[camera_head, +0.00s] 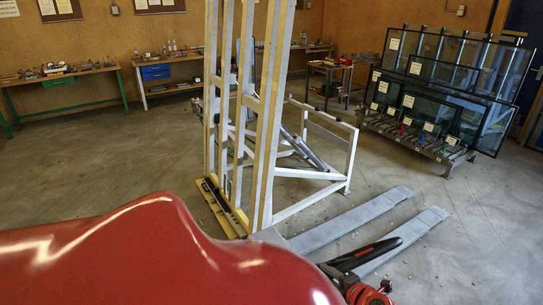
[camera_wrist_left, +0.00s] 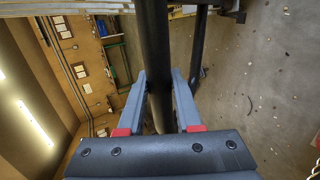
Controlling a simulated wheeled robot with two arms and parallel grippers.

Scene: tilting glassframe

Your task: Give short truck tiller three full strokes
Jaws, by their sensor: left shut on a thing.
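The short truck's two grey forks (camera_head: 395,234) lie low over the floor at the lower right of the head view. My red arm cover fills the lower left of the head view and hides much of the truck.
A tall pale tilting frame (camera_head: 265,120) on a yellow-edged base stands just beyond the forks. A rack of glass panes (camera_head: 440,90) is at the back right. Workbenches (camera_head: 65,75) line the far wall. Open concrete floor lies left and right of the frame.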

